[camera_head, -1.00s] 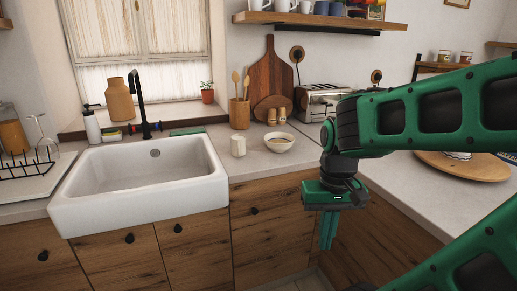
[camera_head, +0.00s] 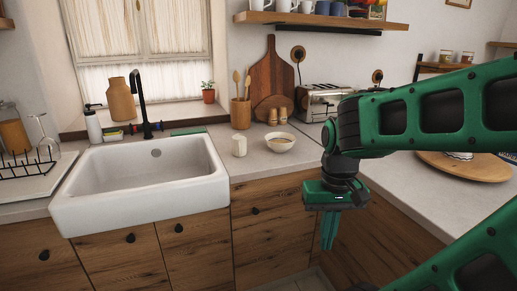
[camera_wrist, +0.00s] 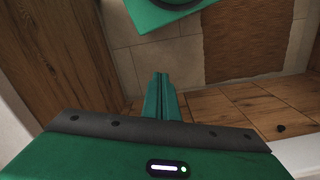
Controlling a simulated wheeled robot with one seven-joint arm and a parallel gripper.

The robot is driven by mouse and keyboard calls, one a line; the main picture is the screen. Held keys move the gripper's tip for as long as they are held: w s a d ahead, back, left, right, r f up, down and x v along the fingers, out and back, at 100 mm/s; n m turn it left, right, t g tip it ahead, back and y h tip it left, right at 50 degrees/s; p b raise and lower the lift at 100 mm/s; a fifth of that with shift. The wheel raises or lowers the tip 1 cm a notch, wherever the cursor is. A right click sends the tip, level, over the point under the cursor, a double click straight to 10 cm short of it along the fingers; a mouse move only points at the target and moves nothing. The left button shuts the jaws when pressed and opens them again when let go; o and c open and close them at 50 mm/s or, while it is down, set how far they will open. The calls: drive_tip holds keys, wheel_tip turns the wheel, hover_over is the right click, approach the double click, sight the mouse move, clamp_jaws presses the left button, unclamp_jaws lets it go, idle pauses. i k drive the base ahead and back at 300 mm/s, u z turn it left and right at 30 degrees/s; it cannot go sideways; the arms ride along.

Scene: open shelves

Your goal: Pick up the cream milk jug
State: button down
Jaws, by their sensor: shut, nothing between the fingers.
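A small cream jug (camera_head: 239,145) stands upright on the counter, between the sink's right edge and a white bowl. It is small in the head view, and I cannot make out its handle clearly. My gripper (camera_head: 328,231) hangs to the right of the jug and lower than it, in front of the cabinet doors, with fingers pointing down. In the wrist view my gripper (camera_wrist: 160,82) has its green fingers together with nothing between them. The jug does not show in the wrist view.
A white bowl (camera_head: 280,142) stands right beside the jug. A utensil pot (camera_head: 240,113) and cutting boards (camera_head: 273,68) stand behind. The white sink (camera_head: 68,207) is to the left, a toaster (camera_head: 318,103) to the right. A wooden board (camera_head: 465,166) lies on the right counter.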

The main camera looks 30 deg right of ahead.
sight(239, 141)
drive_tip(key=k, duration=0.65)
drive_tip(key=u, duration=0.35)
drive_tip(key=i, duration=1.55)
drive_tip(key=z, duration=0.35)
